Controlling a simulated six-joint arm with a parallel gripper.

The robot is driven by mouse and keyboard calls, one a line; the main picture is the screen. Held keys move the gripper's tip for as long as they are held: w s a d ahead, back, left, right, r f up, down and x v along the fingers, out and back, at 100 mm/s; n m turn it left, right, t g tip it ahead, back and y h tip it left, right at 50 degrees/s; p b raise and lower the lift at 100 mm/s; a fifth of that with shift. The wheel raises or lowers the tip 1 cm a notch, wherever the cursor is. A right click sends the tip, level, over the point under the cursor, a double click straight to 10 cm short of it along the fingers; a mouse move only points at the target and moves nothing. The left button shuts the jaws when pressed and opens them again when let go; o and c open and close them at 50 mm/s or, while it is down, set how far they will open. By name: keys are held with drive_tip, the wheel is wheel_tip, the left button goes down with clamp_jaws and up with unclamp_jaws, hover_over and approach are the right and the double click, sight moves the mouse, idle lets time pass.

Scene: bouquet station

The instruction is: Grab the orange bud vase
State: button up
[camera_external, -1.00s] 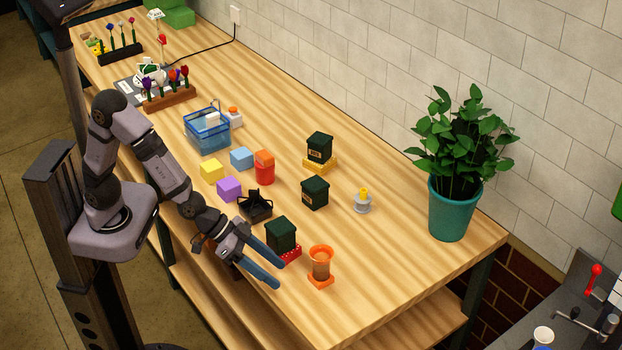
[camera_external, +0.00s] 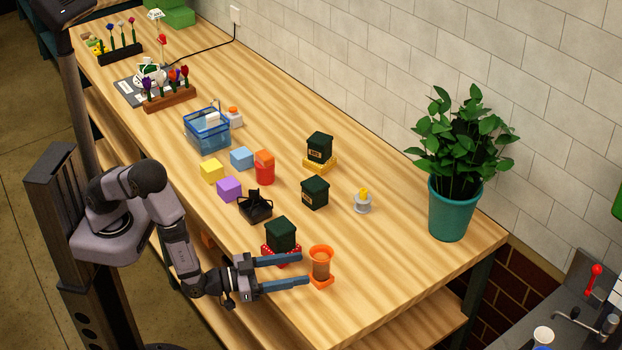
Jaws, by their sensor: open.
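The orange bud vase (camera_external: 320,262) stands upright near the table's front right edge, on a small orange base (camera_external: 321,282). My gripper (camera_external: 305,269) is open, with its two blue fingers reaching right toward the vase. One fingertip is beside the vase's upper left and the other is beside its lower left, near the orange base. The opening faces the vase. I cannot tell whether the fingers touch it or how high they are above the table.
A dark green box (camera_external: 281,234) on a red base (camera_external: 269,254) stands close behind the upper finger. A black holder (camera_external: 255,207), another dark box (camera_external: 315,193) and a grey spool-like piece (camera_external: 362,202) stand farther back. The table (camera_external: 400,250) is clear right of the vase.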

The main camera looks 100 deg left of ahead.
sight(318, 265)
drive_tip(key=shift+p+x, duration=1.55)
drive_tip(key=shift+x, duration=1.65)
drive_tip(key=shift+w+a, duration=0.1)
drive_tip(key=shift+w, duration=0.35)
drive_tip(key=c, duration=1.4)
drive_tip(key=shift+r, duration=0.2)
drive_tip(key=shift+r+b, duration=0.95)
drive_tip(key=shift+r, duration=3.9)
